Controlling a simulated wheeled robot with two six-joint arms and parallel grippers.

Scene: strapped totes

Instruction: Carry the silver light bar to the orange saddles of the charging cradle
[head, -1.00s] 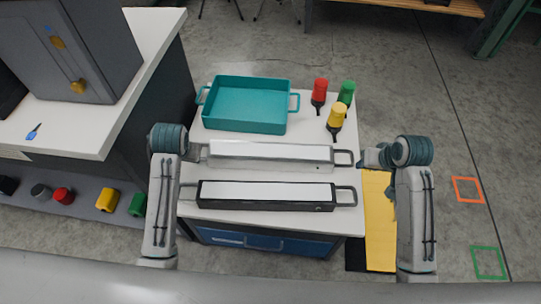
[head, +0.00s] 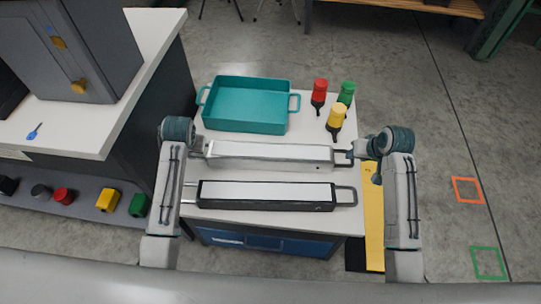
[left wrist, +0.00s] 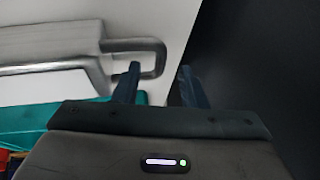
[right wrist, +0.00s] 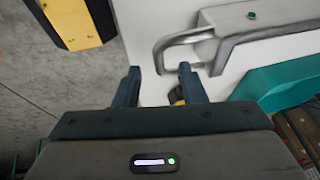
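The silver light bar (head: 270,152) lies across the white cart top, behind a black-framed light bar (head: 265,194). It has a loop handle at each end. My left gripper (head: 203,149) is at its left end; in the left wrist view the open fingers (left wrist: 158,73) are beside the handle (left wrist: 150,45), one fingertip overlapping it in the picture. My right gripper (head: 355,149) is at the right end; its open fingers (right wrist: 157,72) are just short of the handle (right wrist: 172,48). Neither gripper is closed on anything. I cannot make out the orange saddles or the cradle.
A teal tray (head: 247,124) sits behind the silver bar. Red (head: 320,86), green (head: 347,90) and yellow (head: 337,115) beacon-like items stand at the back right. A grey bench (head: 115,140) is close on the left. A yellow surface (head: 374,215) lies right of the cart.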

